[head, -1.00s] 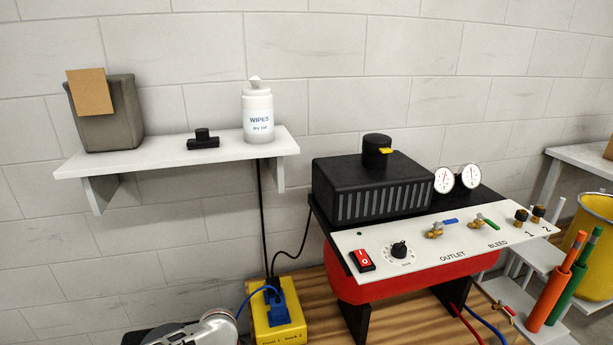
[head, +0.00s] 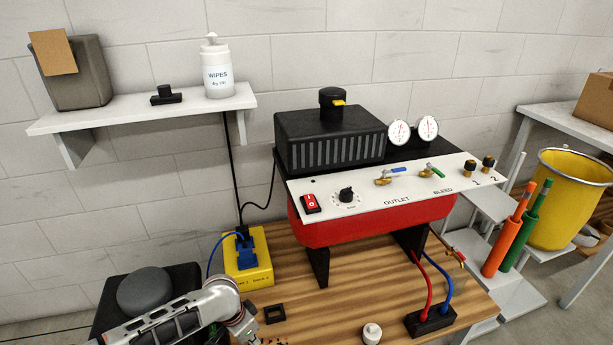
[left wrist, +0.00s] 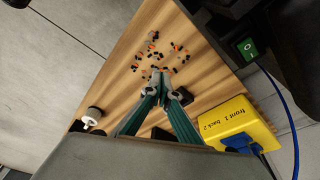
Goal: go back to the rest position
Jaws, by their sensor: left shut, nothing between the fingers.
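My left gripper (left wrist: 164,84) shows in the left wrist view, its two green-sided fingers together at the tips with nothing between them. It is over the wooden bench top (left wrist: 125,70), close to scattered small orange and black pieces (left wrist: 158,52). In the head view my left arm comes in at the bottom left, and its gripper is cut off by the lower edge. My right gripper is in neither view.
A yellow box (head: 262,268) with a blue plug stands beside my left arm. The red and black compressor (head: 370,218) stands on the bench behind. A small white knob-like part (head: 372,333) and a black block (head: 432,321) sit toward the front. Bare wood lies between.

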